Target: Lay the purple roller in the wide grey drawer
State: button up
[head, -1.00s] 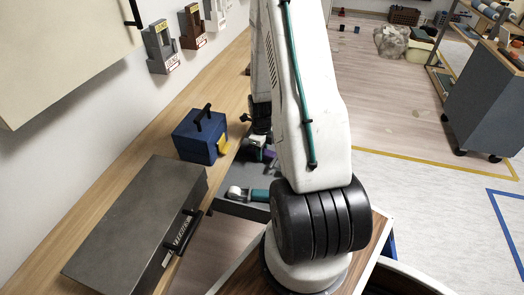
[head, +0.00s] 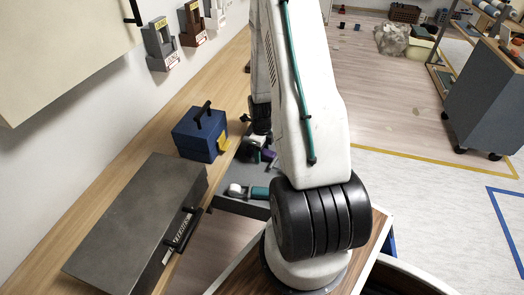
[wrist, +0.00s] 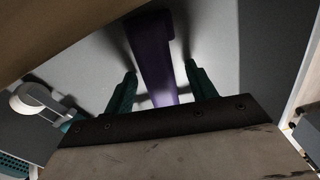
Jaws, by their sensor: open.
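The purple roller (wrist: 150,50) lies on the grey floor of the wide grey drawer (wrist: 92,72) in the wrist view. My gripper (wrist: 159,68) is open, its two teal fingers on either side of the roller's purple part with gaps showing. The lower end of the roller is hidden by my gripper's body. In the head view the purple roller (head: 268,155) shows small in the open grey drawer (head: 238,174), partly hidden by my arm.
A white roller with a teal handle (head: 248,192) lies nearer in the same drawer. A blue box (head: 195,138) and a grey metal case (head: 140,215) stand on the wooden bench (head: 150,142) to the left. Open floor lies to the right.

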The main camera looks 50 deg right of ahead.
jog(key=shift+r, duration=3.9)
